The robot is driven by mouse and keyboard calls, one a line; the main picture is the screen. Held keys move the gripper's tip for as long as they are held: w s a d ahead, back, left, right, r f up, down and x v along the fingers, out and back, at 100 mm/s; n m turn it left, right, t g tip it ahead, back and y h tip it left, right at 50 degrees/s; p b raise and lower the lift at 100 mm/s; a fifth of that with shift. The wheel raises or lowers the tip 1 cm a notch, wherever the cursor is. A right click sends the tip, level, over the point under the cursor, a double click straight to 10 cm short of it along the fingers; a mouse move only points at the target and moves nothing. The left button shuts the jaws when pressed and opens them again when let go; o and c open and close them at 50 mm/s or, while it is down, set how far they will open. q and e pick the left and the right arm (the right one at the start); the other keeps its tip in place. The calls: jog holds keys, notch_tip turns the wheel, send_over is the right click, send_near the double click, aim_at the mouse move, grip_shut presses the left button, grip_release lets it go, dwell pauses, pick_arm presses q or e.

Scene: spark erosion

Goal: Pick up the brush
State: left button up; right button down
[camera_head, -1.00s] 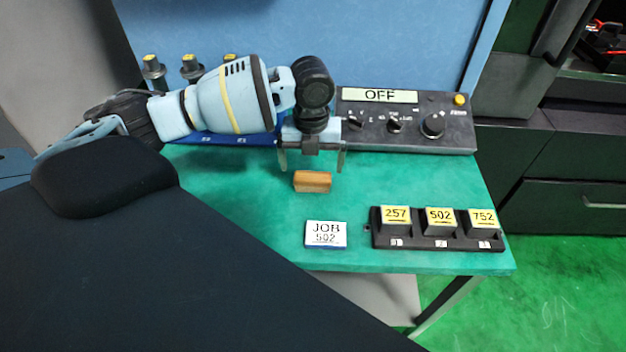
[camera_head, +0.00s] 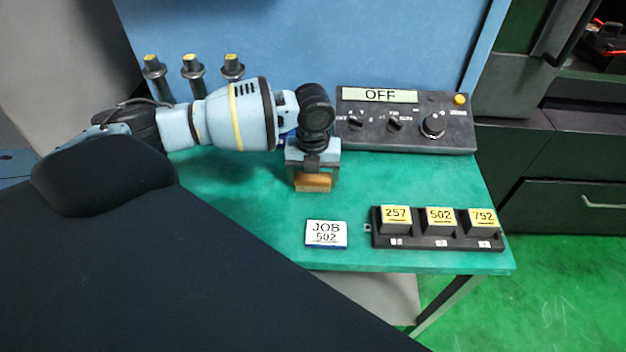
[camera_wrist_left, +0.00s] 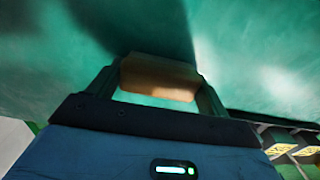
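The brush (camera_head: 313,183) is a small orange-brown block on the green table, behind the JOB 502 card; its bristles cannot be made out. My left gripper (camera_head: 315,180) points down over it, one finger at each end. In the left wrist view the brush (camera_wrist_left: 159,78) spans the gap between the fingertips (camera_wrist_left: 158,80), and both appear to touch its ends. The left gripper looks shut on the brush, which appears still at table height. My right gripper is not in view.
The JOB 502 card (camera_head: 326,234) lies in front of the brush. A black rack (camera_head: 437,243) with blocks 257, 502 and 752 stands at the right. A control box (camera_head: 405,140) reading OFF is behind. Black knob-topped holders (camera_head: 193,72) stand at the back left.

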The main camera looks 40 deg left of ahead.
pick_arm(q)
jog(key=c, duration=0.5)
jog(key=shift+r, duration=0.1)
notch_tip(320, 180, up, 10)
jog(key=shift+f, duration=0.1)
